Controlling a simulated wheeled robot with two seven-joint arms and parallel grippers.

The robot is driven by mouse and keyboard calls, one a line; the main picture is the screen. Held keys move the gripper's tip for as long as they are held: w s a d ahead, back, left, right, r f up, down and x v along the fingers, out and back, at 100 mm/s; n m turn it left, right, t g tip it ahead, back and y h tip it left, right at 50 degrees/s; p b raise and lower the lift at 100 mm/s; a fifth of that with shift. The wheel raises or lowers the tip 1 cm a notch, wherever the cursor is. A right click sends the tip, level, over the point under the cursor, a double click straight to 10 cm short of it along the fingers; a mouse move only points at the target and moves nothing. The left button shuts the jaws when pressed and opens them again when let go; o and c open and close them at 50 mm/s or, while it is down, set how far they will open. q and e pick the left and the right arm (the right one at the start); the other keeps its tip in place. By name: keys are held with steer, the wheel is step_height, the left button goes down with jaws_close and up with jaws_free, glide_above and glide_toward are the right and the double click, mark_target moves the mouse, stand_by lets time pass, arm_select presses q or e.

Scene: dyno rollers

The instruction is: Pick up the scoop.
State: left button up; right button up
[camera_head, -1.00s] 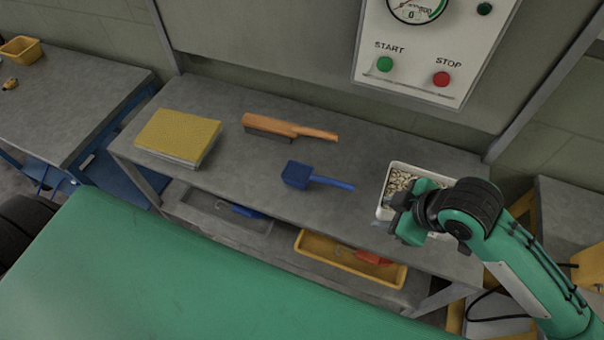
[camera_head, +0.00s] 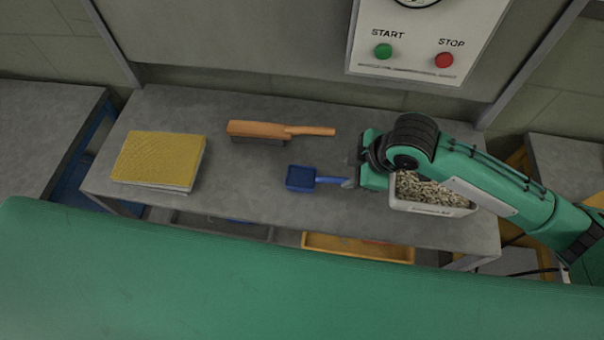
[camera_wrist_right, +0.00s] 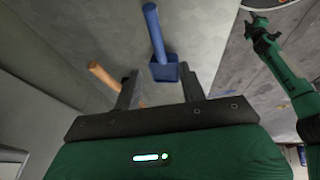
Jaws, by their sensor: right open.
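The blue scoop (camera_head: 301,179) lies on the grey table, its handle pointing right. It also shows in the right wrist view (camera_wrist_right: 164,71), its head just beyond the gap between the fingers and its handle running away upward. My right gripper (camera_head: 350,183) is at the handle's right end in the head view, its fingers partly hiding that end. In the right wrist view its two fingers (camera_wrist_right: 160,90) stand apart with nothing held. I cannot tell whether they touch the scoop. My left gripper (camera_wrist_right: 262,28) appears small at the upper right of the wrist view, its jaws unclear.
A brush with an orange handle (camera_head: 280,131) lies behind the scoop. A yellow-topped stack (camera_head: 158,159) sits at the left of the table (camera_head: 245,210). A white bin of small pieces (camera_head: 430,209) stands right, partly under my arm. A yellow tray (camera_head: 325,245) is below.

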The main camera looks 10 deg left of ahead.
mark_target(329, 179)
steer(key=x, duration=0.4)
steer(key=shift+a+f, duration=0.1)
steer(key=shift+f, duration=0.1)
steer(key=shift+w+a+f+p, duration=0.1)
steer(key=shift+a+f+p, duration=0.2)
steer(key=shift+f, duration=0.1)
steer(key=x, duration=0.2)
steer(key=p+x, duration=0.1)
steer(key=x, duration=0.1)
steer(key=shift+a+f, duration=0.2)
steer(key=shift+a, duration=0.25)
steer(key=shift+f, duration=0.1)
steer(key=shift+c, duration=0.2)
arm_select(q)
steer(key=shift+s+d+r, duration=0.1)
steer(key=shift+d+r, duration=0.15)
steer(key=shift+r, duration=0.3)
steer(key=shift+s+d+r, duration=0.1)
steer(key=shift+d+r, duration=0.1)
steer(key=shift+r, duration=0.35)
arm_select(e)
jaws_close()
